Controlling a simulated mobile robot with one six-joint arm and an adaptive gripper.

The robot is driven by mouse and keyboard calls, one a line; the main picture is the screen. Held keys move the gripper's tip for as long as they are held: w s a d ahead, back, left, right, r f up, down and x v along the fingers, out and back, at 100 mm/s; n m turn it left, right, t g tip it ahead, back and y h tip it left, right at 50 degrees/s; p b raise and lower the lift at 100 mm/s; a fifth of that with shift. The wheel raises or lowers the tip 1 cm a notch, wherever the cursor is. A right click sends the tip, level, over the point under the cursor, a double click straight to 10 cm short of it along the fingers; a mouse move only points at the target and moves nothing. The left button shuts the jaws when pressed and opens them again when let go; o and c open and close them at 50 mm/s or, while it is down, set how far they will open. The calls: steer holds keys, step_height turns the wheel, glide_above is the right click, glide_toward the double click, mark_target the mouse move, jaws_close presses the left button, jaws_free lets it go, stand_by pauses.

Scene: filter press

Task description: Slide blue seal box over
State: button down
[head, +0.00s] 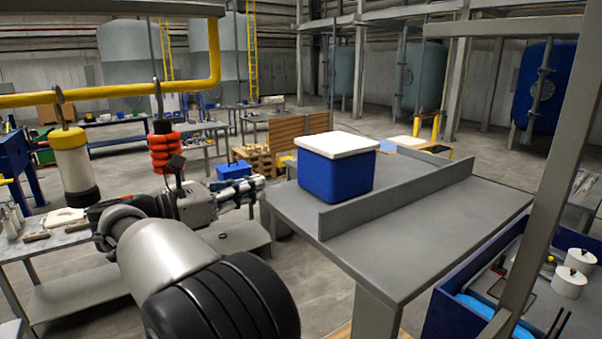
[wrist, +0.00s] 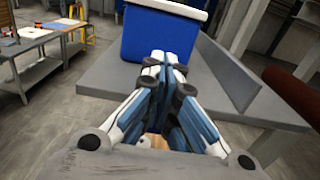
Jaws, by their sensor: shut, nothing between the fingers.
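The blue seal box (head: 335,176) has a white lid (head: 337,144) and stands upright on a grey table (head: 430,235), on the far side of a low raised rail (head: 400,194). In the wrist view the blue box (wrist: 155,38) is straight ahead at the top, its upper part cut off by the frame. My gripper (head: 258,183) is to the left of the box in the head view, pointing towards it. In the wrist view my gripper (wrist: 164,62) has its fingers together and empty, with the tips overlapping the box's lower edge; I cannot tell whether they touch it.
The rail (wrist: 235,80) runs along the table to the right of the box. A blue bin (head: 480,285) with white canisters stands at the lower right. A slanted grey post (head: 545,170) crosses the right side. A workbench (head: 60,245) is at the left.

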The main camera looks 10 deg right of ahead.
mark_target(313, 173)
steer(key=p+x, duration=0.3)
steer(key=x, duration=0.8)
steer(key=shift+d+r, duration=0.15)
steer(key=shift+w+d, duration=0.25)
steer(key=shift+d, duration=0.1)
